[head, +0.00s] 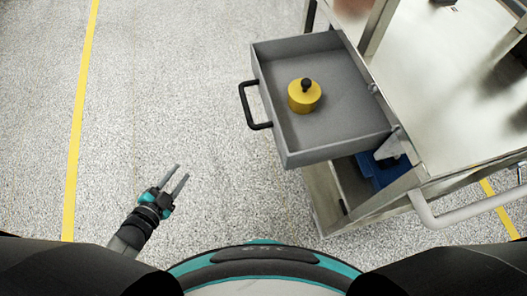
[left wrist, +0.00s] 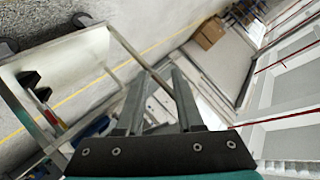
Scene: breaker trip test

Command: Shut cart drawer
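The cart drawer (head: 335,131) is grey and stands pulled out from the left side of the metal cart (head: 450,75) in the head view. Its black handle (head: 249,107) is on the drawer's left face. A yellow cylinder with a black knob (head: 304,95) sits inside the drawer. My left gripper (head: 179,174) is open and empty, over the floor to the lower left of the drawer, well apart from the handle. Its two fingers also show in the left wrist view (left wrist: 157,95) with nothing between them. My right gripper is not in view.
The cart's light tubular push handle (head: 465,213) sticks out at the lower right. A blue item (head: 380,168) lies on the cart's lower level below the drawer. The speckled floor left of the drawer is clear, with a yellow line (head: 78,120) along it.

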